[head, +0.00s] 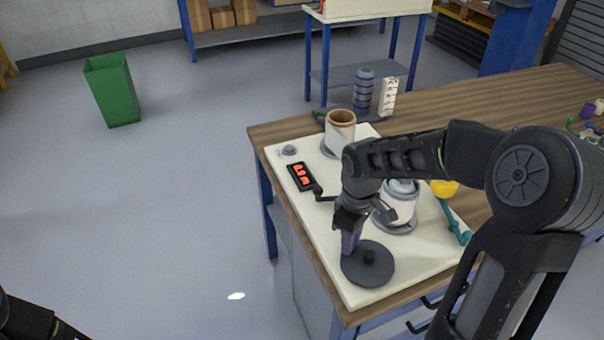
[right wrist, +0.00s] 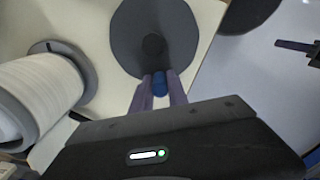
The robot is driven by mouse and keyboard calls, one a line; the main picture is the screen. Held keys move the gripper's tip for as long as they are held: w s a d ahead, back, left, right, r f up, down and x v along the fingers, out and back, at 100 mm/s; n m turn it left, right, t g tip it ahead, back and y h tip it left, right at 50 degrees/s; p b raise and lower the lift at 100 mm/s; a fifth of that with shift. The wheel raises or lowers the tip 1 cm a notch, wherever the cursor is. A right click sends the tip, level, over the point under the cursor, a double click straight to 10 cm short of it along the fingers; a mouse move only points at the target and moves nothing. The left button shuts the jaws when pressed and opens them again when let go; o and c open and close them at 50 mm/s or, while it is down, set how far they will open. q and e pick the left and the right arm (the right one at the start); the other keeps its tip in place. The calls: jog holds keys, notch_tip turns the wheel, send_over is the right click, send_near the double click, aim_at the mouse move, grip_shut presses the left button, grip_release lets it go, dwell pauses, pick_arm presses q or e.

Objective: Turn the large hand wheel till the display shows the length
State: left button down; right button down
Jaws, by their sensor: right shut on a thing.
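The large hand wheel (head: 380,276) is a dark grey disc with a central hub, lying on the cream panel near its front corner. It also shows in the right wrist view (right wrist: 185,35). My right gripper (right wrist: 159,84) is shut on the wheel's blue handle (right wrist: 160,78), near the rim; the head view (head: 348,245) hides this handle. The display (head: 301,176) is black with glowing red digits that I cannot read surely. At the right edge of the right wrist view, a purple finger looks like part of my left gripper (right wrist: 294,45); its opening is unclear.
On the cream panel (head: 330,262) stand a white roll with a brown rim (head: 340,130) and a white roller (head: 400,206) beside my right arm. A teal bar (head: 454,222) lies at the right. A green bin (head: 112,90) stands on the open floor.

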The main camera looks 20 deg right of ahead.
dwell(0.3)
jog(key=shift+s+a, duration=0.3)
jog(key=shift+a, duration=0.15)
jog(key=shift+s+a, duration=0.45)
jog(key=shift+a, duration=0.05)
jog(key=shift+c, duration=2)
grip_release()
jog(key=shift+w, duration=0.1)
notch_tip(320, 180, up, 7)
jog(key=p, duration=0.5)
